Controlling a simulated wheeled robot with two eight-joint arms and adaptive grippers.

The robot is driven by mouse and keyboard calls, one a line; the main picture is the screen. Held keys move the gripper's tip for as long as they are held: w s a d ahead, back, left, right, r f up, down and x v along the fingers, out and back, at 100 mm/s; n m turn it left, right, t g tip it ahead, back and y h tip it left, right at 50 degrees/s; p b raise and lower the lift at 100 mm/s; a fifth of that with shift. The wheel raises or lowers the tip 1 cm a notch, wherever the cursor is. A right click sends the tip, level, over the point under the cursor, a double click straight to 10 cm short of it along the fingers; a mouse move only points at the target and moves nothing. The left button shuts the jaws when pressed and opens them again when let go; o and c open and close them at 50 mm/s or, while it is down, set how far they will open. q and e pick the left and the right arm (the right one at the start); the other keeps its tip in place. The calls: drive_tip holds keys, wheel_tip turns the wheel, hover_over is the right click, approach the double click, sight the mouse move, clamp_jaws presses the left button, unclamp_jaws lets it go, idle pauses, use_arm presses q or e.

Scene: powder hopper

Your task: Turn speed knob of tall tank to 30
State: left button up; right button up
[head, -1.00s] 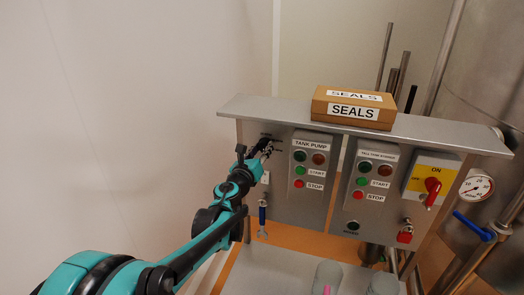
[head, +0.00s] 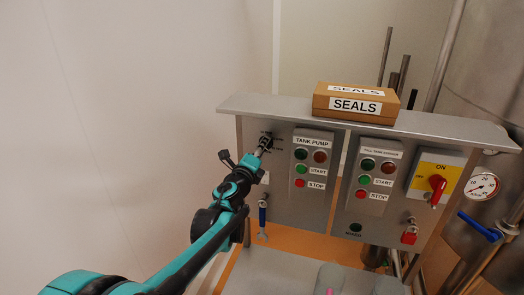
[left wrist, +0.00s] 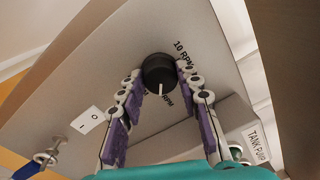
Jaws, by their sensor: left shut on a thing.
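A black round knob (left wrist: 158,71) with a white pointer line sits on the grey panel, left of the TANK PUMP box in the head view. The left wrist view shows "10 RPM" at its upper right and other RPM labels below, partly hidden. The white line points downward in that view. My left gripper (left wrist: 158,74) is shut on the knob, one finger on each side. In the head view the left gripper (head: 264,144) reaches the panel and mostly hides the knob. The box with a partly legible "TALL TANK" label (head: 375,182) is on the right panel. My right gripper is not in view.
The TANK PUMP box (head: 312,170) stands close right of the gripper. A white rocker switch (left wrist: 86,121) and a hanging blue-handled tool (head: 262,218) are below. A SEALS box (head: 355,104) lies on the top ledge. A red switch (head: 437,186) is at right.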

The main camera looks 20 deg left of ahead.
use_arm(q)
drive_tip(key=shift+f+n, duration=0.1)
drive_tip(key=shift+n, duration=0.5)
drive_tip(key=o, duration=1.2)
drive_tip(key=shift+c, duration=0.2)
drive_tip(key=shift+s, duration=0.1)
drive_tip(key=s, duration=1.2)
drive_tip(key=shift+a+f, duration=0.2)
drive_tip(key=shift+a, duration=0.2)
